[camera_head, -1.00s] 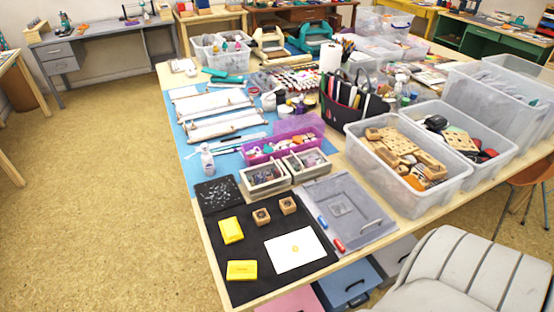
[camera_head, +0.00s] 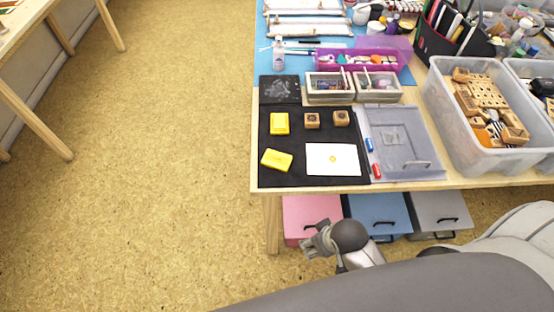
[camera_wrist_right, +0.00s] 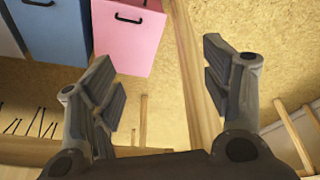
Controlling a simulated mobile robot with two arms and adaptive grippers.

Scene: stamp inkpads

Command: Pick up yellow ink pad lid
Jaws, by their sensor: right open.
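Two yellow ink pad pieces lie on the black mat (camera_head: 310,149). The back one (camera_head: 280,123) is squared with the mat, and the front one (camera_head: 277,160) sits at an angle near the mat's left edge. I cannot tell which piece is the lid. My right gripper (camera_head: 318,241) is below and in front of the table edge, well apart from both pieces. In the right wrist view my right gripper (camera_wrist_right: 160,62) is open with nothing between its fingers. My left gripper is not in view.
A white card (camera_head: 333,159) and two wooden stamps (camera_head: 312,120) share the mat. A grey tray (camera_head: 408,151) with red and blue pieces lies to its right. Under the table stand pink (camera_head: 306,214), blue (camera_head: 377,211) and grey boxes. The table's front edge lies between gripper and mat.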

